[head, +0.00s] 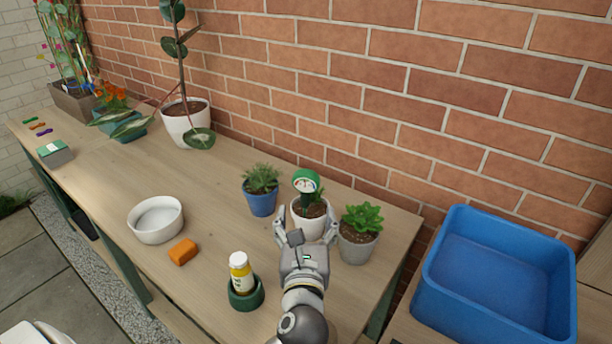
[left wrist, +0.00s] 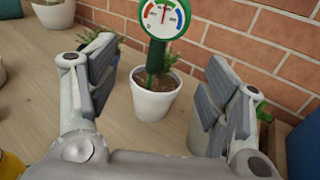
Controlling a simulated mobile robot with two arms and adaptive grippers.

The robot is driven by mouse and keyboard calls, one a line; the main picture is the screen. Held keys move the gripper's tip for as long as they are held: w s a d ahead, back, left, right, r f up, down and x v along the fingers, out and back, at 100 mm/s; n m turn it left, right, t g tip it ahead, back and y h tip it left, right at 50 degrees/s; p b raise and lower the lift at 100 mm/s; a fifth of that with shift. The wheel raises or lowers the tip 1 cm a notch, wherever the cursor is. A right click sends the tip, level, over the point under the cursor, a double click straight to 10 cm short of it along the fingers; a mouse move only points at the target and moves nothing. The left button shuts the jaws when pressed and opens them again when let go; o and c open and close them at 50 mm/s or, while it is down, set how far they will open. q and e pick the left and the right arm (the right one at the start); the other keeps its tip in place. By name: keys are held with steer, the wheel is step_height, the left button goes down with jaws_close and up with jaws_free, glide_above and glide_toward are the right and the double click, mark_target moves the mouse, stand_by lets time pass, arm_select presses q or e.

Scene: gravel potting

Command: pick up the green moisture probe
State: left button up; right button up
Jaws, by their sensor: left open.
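The green moisture probe (head: 305,182) has a round dial with a green rim and stands upright in the soil of a white pot (head: 311,224) on the wooden table. In the left wrist view the probe (left wrist: 163,28) rises from the white pot (left wrist: 155,100), with its dial cut by the top edge. My left gripper (head: 306,229) is open in front of the white pot. In the left wrist view its fingers (left wrist: 160,85) are spread to either side of the pot and probe stem, with nothing held. My right gripper is not in view.
A blue pot (head: 262,203) and a grey pot (head: 356,248) with succulents flank the white pot closely. A blue bin (head: 440,295) is right.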

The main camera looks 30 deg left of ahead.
mark_target(305, 196)
arm_select(q)
steer(key=x, duration=0.3)
steer(key=shift+w+a+r+p, duration=0.1)
steer(key=shift+w+p, duration=0.05)
steer(key=shift+p, duration=0.15)
steer(key=shift+w+a, duration=0.2)
steer(key=shift+w, duration=0.05)
steer(key=p+x, duration=0.1)
steer(key=x, duration=0.3)
steer(key=shift+w+a, duration=0.1)
steer(key=shift+w, duration=0.05)
steer(key=shift+w+a, duration=0.2)
steer(key=shift+w, duration=0.2)
steer(key=shift+s, duration=0.1)
steer(key=shift+c, duration=0.3)
steer(key=shift+c, duration=1.2)
steer(key=c, duration=0.8)
